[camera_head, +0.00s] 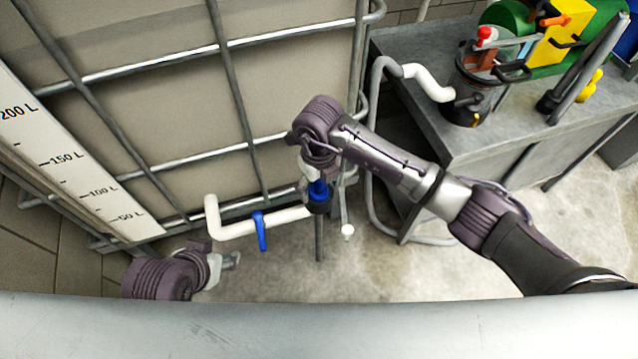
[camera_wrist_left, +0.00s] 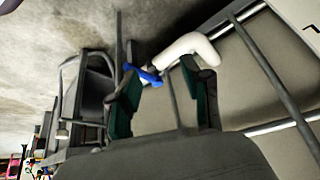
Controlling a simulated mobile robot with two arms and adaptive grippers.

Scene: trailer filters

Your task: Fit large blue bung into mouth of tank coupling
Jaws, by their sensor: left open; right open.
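The large blue bung (camera_head: 318,190) is at the right end of the tank's white outlet pipe (camera_head: 235,229), directly below my right gripper (camera_head: 315,178). A dark ring, seemingly the tank coupling (camera_head: 319,207), is around or just under the blue part; I cannot tell how deep the bung sits. My right gripper points down and is open; its fingers are mostly hidden by the wrist. My left gripper (camera_head: 231,260) is open and empty, low and left of the pipe. In the left wrist view its spread fingers (camera_wrist_left: 160,92) frame the white pipe (camera_wrist_left: 185,48) beyond.
A blue valve handle (camera_head: 261,231) hangs from the pipe, close to my left gripper. The caged tank (camera_head: 175,110) fills the left and back. A grey workbench (camera_head: 405,75) with a pump and several coloured items stands at right. Concrete floor (camera_head: 440,262) is clear between.

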